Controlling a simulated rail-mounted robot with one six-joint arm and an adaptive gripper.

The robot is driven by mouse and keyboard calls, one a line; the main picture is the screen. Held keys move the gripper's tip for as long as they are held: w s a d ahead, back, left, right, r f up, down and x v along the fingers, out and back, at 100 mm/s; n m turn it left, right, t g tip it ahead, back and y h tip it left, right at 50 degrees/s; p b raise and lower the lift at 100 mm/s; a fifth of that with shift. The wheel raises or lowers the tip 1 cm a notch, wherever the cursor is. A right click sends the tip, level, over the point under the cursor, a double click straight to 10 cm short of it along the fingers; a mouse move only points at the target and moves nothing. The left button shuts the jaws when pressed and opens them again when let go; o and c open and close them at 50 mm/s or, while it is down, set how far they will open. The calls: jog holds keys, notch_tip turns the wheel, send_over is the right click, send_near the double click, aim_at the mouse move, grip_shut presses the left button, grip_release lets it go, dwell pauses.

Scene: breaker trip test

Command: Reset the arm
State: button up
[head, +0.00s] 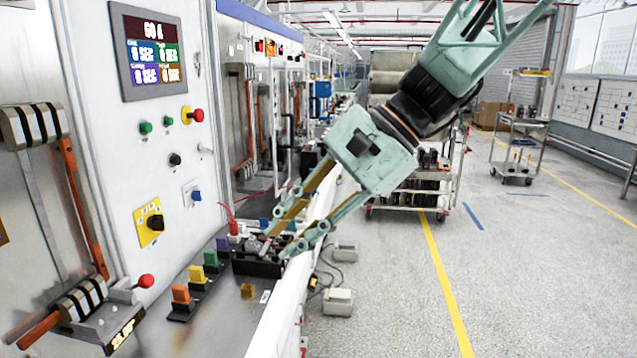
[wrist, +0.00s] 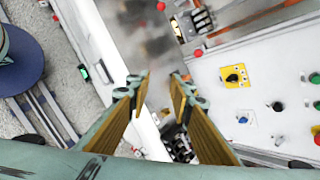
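My gripper (head: 277,246) is at the end of my pale green arm, over the edge of the test bench in the head view. Its two fingers are apart with nothing between them. The wrist view also shows the gap between the fingertips of my gripper (wrist: 161,76). A black breaker block (head: 258,266) sits on the bench just below the fingertips in the head view. Whether the fingers touch it I cannot tell. In the wrist view a dark block (wrist: 179,149) is partly hidden by the right finger.
The test panel with its display (head: 150,52), buttons and a yellow switch plate (head: 149,222) stands at left. Coloured terminals, including an orange one (head: 181,296), line the bench. A cart (head: 415,190) stands behind my arm. The floor at right (head: 540,270) is clear.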

jog(key=s+d+f+n+t+h, duration=0.2)
jog(key=s+d+n+h, duration=0.2)
jog(key=s+d, duration=0.8)
jog(key=s+d+f+n+t+h, duration=0.1)
jog(key=s+d+n+t+h, duration=0.1)
jog(key=s+d, duration=1.1)
jog(key=d+n+h, duration=0.1)
jog(key=h, duration=0.1)
jog(key=shift+s+d+f+n+h, duration=0.15)
jog(key=shift+f+n+h, duration=0.15)
jog(key=shift+f+n, duration=0.1)
dwell(0.4)
